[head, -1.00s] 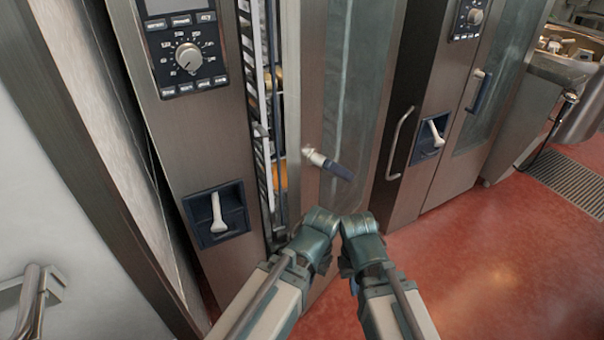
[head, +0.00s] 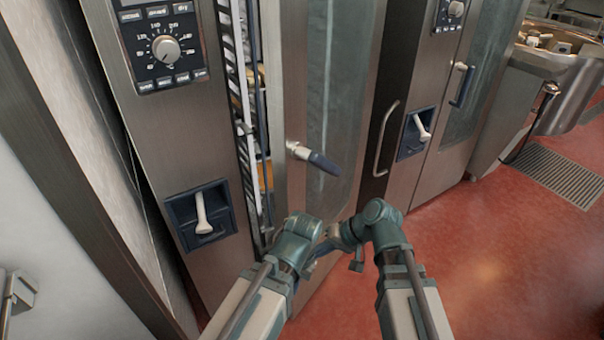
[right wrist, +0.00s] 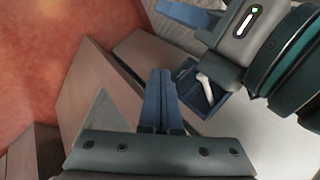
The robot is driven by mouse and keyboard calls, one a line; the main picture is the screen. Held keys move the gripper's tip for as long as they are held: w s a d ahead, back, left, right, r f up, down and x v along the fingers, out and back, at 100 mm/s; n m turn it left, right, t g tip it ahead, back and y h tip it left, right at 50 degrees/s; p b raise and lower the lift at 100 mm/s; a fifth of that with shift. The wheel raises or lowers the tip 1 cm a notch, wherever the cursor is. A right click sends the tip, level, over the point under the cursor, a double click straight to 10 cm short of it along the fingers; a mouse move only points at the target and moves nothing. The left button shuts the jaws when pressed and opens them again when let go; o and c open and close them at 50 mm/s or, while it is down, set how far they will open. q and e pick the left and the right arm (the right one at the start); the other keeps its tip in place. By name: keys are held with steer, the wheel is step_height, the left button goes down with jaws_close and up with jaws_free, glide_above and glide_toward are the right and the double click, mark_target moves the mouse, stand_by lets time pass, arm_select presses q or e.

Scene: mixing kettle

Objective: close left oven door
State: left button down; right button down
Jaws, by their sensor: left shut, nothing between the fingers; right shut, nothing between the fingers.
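The left oven door (head: 275,110) is a steel-framed panel with a tall glass window. It stands ajar, with a gap along its left edge showing racks inside. Its handle (head: 313,157), with a dark blue grip, sticks out at mid-height. My left gripper (head: 318,256) is shut and empty, low in front of the door below the handle; its fingertips are partly hidden. My right gripper (right wrist: 158,78) is shut and empty, low near the door; the arms hide its fingers in the head view. I cannot tell whether either gripper touches the door.
The oven's control panel (head: 160,45) and latch recess (head: 202,215) are left of the gap. A second oven door (head: 475,75) stands right, shut. A metal kettle (head: 560,75) is at the far right. The red floor (head: 490,265) is clear at lower right.

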steer(key=w+d+r+m+t+y+b, duration=0.1)
steer(key=w+r+m+t+y+b, duration=0.1)
steer(key=w+r+m+t+y, duration=0.3)
steer(key=m+t+y+b, duration=0.2)
steer(key=t, duration=0.1)
glide_toward(293, 164)
steer(key=x, duration=0.6)
steer(key=shift+w+a, duration=0.2)
steer(key=shift+a, duration=0.15)
